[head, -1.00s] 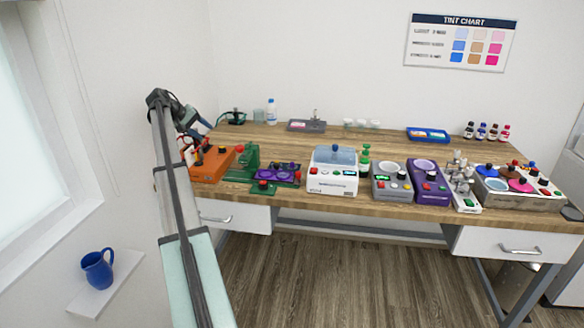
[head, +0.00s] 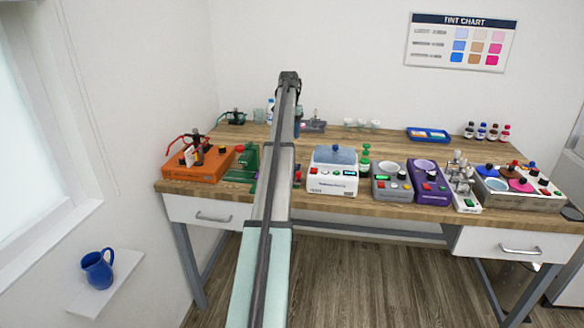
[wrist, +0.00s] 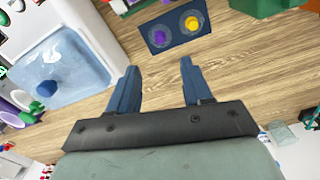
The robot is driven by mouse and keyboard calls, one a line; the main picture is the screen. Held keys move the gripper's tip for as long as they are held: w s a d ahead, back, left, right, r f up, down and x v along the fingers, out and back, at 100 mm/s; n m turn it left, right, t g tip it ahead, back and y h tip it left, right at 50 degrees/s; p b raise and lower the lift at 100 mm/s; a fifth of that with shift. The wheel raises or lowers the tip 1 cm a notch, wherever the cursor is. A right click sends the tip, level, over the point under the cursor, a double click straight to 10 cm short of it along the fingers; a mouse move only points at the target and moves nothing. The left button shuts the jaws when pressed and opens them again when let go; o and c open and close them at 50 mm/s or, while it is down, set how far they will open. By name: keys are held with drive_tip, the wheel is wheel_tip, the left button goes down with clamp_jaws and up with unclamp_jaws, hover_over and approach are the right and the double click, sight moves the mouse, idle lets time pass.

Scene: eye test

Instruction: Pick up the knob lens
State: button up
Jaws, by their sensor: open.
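In the wrist view, a dark blue tray (wrist: 151,41) lies on the wooden bench. On it are two clear round discs, one with a purple knob (wrist: 160,38) and one with a yellow knob (wrist: 192,23). Either could be the knob lens; I cannot tell which. My gripper (wrist: 157,78) is open and empty, with two blue fingers apart above bare wood. The tray lies beyond the fingertips, towards the top of the picture, not touching them.
A white device with a clear bluish lid and blue knob (wrist: 45,88) stands close left of my fingers; it also shows in the head view (head: 332,182). A green object (wrist: 262,8) is at the upper right. A clear cup (wrist: 282,133) is at the lower right. Bare wood lies between.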

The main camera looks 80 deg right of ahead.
drive_tip(key=f, duration=0.5)
drive_tip(key=s+f, duration=0.1)
drive_tip(key=f, duration=0.2)
drive_tip(key=shift+w+d+f, duration=0.1)
drive_tip(key=shift+d+f, duration=0.1)
drive_tip(key=shift+f, duration=1.25)
drive_tip(key=shift+w+d+f, duration=0.1)
drive_tip(key=shift+d+f, duration=0.1)
drive_tip(key=shift+f, duration=1.2)
drive_tip(key=shift+c, duration=0.3)
clamp_jaws()
